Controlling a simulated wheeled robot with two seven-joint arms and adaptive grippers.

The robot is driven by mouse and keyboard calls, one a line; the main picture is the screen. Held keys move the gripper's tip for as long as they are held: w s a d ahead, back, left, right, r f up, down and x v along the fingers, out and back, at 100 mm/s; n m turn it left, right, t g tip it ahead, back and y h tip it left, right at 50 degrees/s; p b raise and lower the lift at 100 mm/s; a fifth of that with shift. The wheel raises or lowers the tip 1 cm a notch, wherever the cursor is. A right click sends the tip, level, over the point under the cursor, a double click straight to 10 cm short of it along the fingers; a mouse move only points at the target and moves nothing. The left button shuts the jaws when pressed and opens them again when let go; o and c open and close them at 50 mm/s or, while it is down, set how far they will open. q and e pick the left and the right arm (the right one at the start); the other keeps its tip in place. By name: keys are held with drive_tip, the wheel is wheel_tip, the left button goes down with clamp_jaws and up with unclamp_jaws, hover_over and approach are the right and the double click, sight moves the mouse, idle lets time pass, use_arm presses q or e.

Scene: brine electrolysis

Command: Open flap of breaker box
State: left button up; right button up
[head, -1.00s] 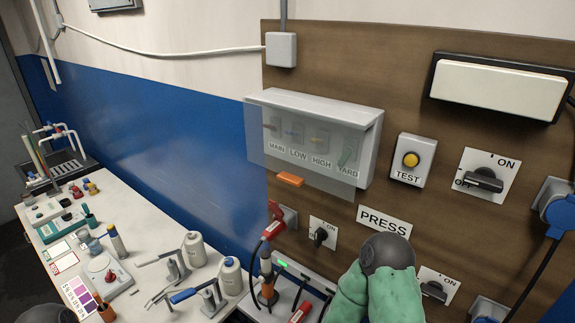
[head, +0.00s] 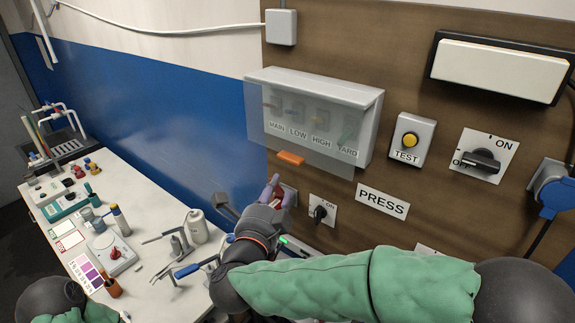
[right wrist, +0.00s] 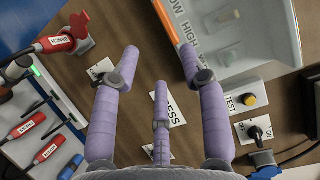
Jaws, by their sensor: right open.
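The breaker box (head: 372,125) is a light grey box on the brown wall panel. Its clear flap (head: 255,140) hangs down over switches labelled MAIN, LOW, HIGH and YARD. An orange tab (head: 290,158) sits on the flap's lower edge; it also shows at the top of the right wrist view (right wrist: 164,18). My right gripper (head: 277,188) is just below the tab in the head view. In the right wrist view its purple fingers (right wrist: 160,68) are spread and empty, with the right finger's tip nearest the tab. My left gripper is out of view.
A knob switch (head: 319,213) and a PRESS sign (head: 382,200) are right of my right gripper. A yellow TEST button (head: 410,140) and an ON/OFF switch (head: 482,160) lie right of the box. The white bench (head: 150,235) at left holds bottles and tools.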

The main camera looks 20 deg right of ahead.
drive_tip(key=p+x, duration=0.3)
drive_tip(key=x, duration=0.7)
drive_tip(key=shift+w+d+r, duration=0.2)
drive_tip(key=shift+d, duration=0.05)
clamp_jaws()
